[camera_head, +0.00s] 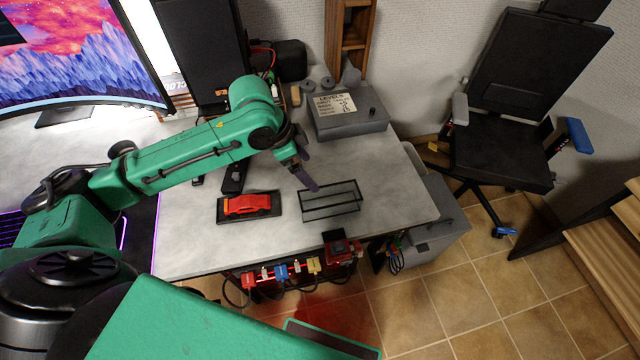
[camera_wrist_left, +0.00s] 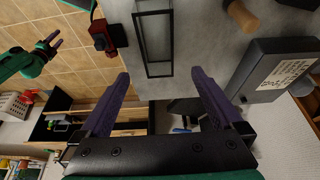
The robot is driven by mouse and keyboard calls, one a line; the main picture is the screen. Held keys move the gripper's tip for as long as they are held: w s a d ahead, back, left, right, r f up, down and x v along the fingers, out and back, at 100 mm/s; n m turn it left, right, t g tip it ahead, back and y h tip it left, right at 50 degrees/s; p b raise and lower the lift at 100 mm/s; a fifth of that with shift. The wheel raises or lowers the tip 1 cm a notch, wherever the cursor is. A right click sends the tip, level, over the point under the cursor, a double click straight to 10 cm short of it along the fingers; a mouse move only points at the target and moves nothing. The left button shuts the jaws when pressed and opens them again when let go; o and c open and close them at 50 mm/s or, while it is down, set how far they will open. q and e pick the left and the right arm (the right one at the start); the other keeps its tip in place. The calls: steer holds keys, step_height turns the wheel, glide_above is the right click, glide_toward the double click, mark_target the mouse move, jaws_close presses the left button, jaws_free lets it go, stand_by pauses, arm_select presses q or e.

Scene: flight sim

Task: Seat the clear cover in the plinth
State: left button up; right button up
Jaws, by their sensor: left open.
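The clear cover (camera_head: 331,200) is a see-through box with thin black edges. It lies on the grey table, right of the plinth and apart from it. The black plinth (camera_head: 224,217) carries a red model car (camera_head: 248,205). My left gripper (camera_head: 308,178) is above the table by the cover's back left side, its purple fingers pointing down. In the left wrist view the open, empty fingers (camera_wrist_left: 160,75) are spread, with the cover (camera_wrist_left: 152,70) beyond their tips. My right gripper (camera_wrist_left: 57,40) shows small at the left of that view, with its fingers apart.
A grey box with a label (camera_head: 350,122) stands at the back right of the table. A red device (camera_head: 342,249) and several coloured plugs sit along the front edge. A monitor and speaker are at the back left. An office chair (camera_head: 515,110) stands right of the table.

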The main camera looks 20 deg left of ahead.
arm_select(q)
glide_above(330, 195)
steer(key=s+a, duration=0.1)
steer(key=s, duration=0.1)
step_height(330, 195, down, 6)
steer(key=shift+w+a+f+p, duration=0.1)
steer(key=shift+a+f+p, duration=0.1)
steer(key=shift+p, duration=0.15)
steer(key=x, duration=0.4)
steer(key=a+p+x, duration=0.1)
steer(key=x, duration=0.1)
steer(key=shift+w+d+f, duration=0.15)
steer(key=shift+w+f, duration=0.1)
steer(key=shift+f, duration=0.15)
steer(key=shift+d+f, duration=0.1)
steer(key=c, duration=1.2)
arm_select(e)
steer(key=shift+s+d+r, duration=0.2)
steer(key=shift+r, duration=0.2)
steer(key=shift+s+d+r, duration=0.15)
steer(key=shift+r, duration=0.2)
